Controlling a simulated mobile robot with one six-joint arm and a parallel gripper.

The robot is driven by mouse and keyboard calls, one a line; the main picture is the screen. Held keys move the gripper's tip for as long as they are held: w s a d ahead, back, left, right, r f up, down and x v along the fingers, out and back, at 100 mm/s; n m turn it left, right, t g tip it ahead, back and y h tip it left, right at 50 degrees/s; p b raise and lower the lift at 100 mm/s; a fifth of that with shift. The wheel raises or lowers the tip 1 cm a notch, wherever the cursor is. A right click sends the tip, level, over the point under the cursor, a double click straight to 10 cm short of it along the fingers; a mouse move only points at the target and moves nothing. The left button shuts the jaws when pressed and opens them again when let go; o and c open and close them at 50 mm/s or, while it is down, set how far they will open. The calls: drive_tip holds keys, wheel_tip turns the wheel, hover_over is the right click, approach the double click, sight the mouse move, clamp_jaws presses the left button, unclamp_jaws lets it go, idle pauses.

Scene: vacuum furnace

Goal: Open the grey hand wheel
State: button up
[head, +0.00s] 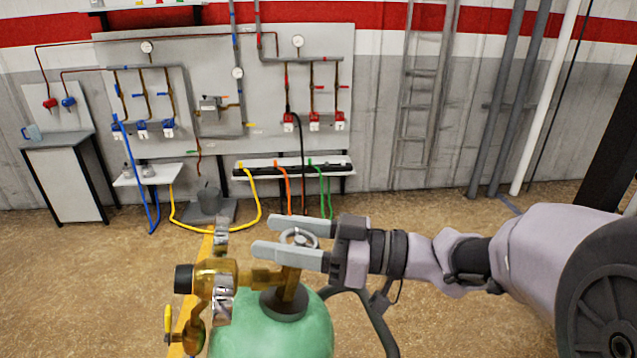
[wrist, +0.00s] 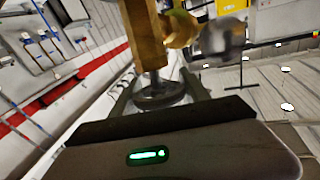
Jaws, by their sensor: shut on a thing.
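The grey hand wheel (head: 299,237) sits on top of the brass valve (head: 290,292) of a green gas cylinder (head: 270,330). My gripper (head: 268,236) reaches in from the right, with one finger on each side of the wheel, and is shut on it. In the wrist view the wheel (wrist: 158,95) shows between the two fingers, with the brass valve body (wrist: 147,40) beyond it. Part of the wheel's rim is hidden by the nearer finger in the head view.
A brass regulator (head: 213,278) with gauges joins the valve on the left. A wall panel (head: 215,60) with gauges, pipes and coloured hoses stands at the back. A cabinet (head: 65,180) is at the far left. The floor between is mostly clear.

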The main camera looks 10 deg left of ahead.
drive_tip(key=n+g+p, duration=0.1)
drive_tip(key=g+p, duration=0.1)
drive_tip(key=n+g+p, duration=0.2)
drive_tip(key=p, duration=0.1)
drive_tip(key=s+r+n+g+p, duration=0.1)
drive_tip(key=p, duration=0.1)
drive_tip(key=shift+r+g+h+p, duration=0.1)
drive_tip(key=shift+g+h+p, duration=0.2)
drive_tip(key=shift+g+p, duration=0.1)
drive_tip(key=n+g+p, duration=0.1)
drive_tip(key=p, duration=0.1)
drive_tip(key=n+g+h+p, duration=0.1)
drive_tip(key=p, duration=0.1)
drive_tip(key=shift+s+d+n+g, duration=0.15)
drive_tip(key=shift+n+g, duration=0.15)
drive_tip(key=shift+g, duration=0.1)
drive_tip(key=n+g+p, duration=0.1)
drive_tip(key=p, duration=0.1)
drive_tip(key=n+g+h+p, duration=0.1)
drive_tip(key=p, duration=0.2)
drive_tip(key=shift+s+d+f+g, duration=0.1)
drive_tip(key=shift+s+f+g, duration=0.1)
drive_tip(key=shift+g, duration=0.1)
drive_tip(key=n+g+h+p, duration=0.1)
drive_tip(key=n+p, duration=0.1)
drive_tip(key=p, duration=0.1)
drive_tip(key=shift+s+d+f+g+h, duration=0.1)
drive_tip(key=shift+s+f+g+h, duration=0.05)
drive_tip(key=shift+f+g+h, duration=0.2)
drive_tip(key=shift+h, duration=0.25)
